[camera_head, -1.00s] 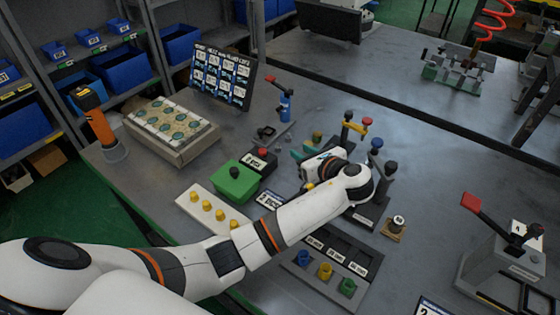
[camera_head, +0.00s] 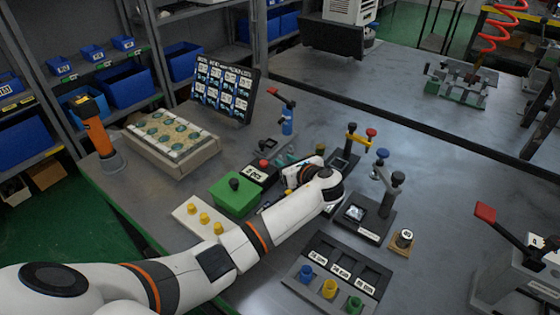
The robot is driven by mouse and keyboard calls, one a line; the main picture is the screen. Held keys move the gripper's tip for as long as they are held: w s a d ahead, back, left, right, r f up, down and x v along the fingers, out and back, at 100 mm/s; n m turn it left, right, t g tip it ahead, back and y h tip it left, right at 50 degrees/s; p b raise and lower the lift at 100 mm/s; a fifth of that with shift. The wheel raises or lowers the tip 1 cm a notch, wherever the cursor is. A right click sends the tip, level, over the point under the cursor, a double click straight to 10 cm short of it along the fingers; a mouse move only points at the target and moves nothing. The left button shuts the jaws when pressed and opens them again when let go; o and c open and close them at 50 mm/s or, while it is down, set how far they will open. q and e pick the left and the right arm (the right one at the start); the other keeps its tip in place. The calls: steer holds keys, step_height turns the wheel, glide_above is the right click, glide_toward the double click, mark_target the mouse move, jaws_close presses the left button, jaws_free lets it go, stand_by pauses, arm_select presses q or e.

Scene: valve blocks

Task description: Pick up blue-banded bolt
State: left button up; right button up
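A blue bolt-like piece (camera_head: 306,273) stands at the front of a black tray, beside a yellow one (camera_head: 329,289) and a green one (camera_head: 354,305). It looks like the blue-banded bolt, but its band is too small to make out. My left gripper (camera_head: 285,160) is beyond the tray, near the middle of the bench and apart from the blue piece. Its wrist hides most of it, so I cannot see what is between its fingers. My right gripper is out of view.
A green box with a black knob (camera_head: 235,192) and a white strip with yellow buttons (camera_head: 198,220) lie near my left arm. Clamp fixtures (camera_head: 386,190) stand right of the wrist. A red-handled press (camera_head: 510,260) is at right.

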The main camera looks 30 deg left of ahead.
arm_select(q)
steer(key=shift+x, duration=1.25)
jaws_close()
step_height(320, 180, up, 10)
steer(key=p, duration=0.1)
